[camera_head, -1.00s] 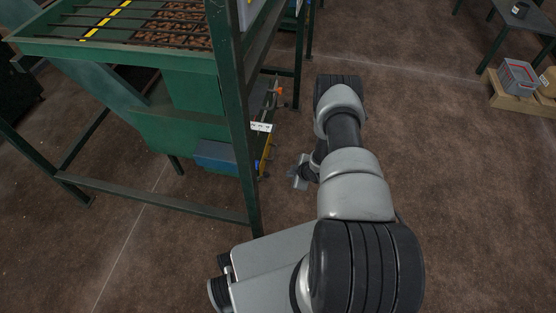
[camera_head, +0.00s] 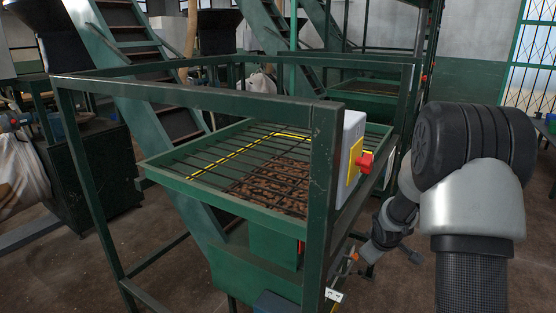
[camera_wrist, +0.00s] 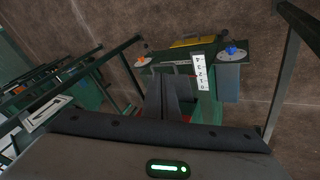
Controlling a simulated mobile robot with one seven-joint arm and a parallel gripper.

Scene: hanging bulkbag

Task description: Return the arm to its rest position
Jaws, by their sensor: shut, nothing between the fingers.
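My gripper (camera_wrist: 172,88) shows in the camera_wrist view as two dark fingers close together above the grey housing, shut with nothing between them. It points at a machine panel with a white number scale (camera_wrist: 200,72), a blue knob (camera_wrist: 232,50) and an orange knob (camera_wrist: 141,60). The fingers overlap part of the panel in the picture; I cannot tell the gap. In the camera_head view my arm is bent at the right, beside the green hopper frame (camera_head: 320,190), with its far end low near the frame's right side. The fingers are too small to make out there.
The green hopper (camera_head: 160,166) has a barred grate with brown lumps and a yellow stripe. A grey box with a red switch (camera_head: 366,162) sits on the near post, left of my arm. Green stairs (camera_head: 150,100) stand behind. Brown floor shows at lower right.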

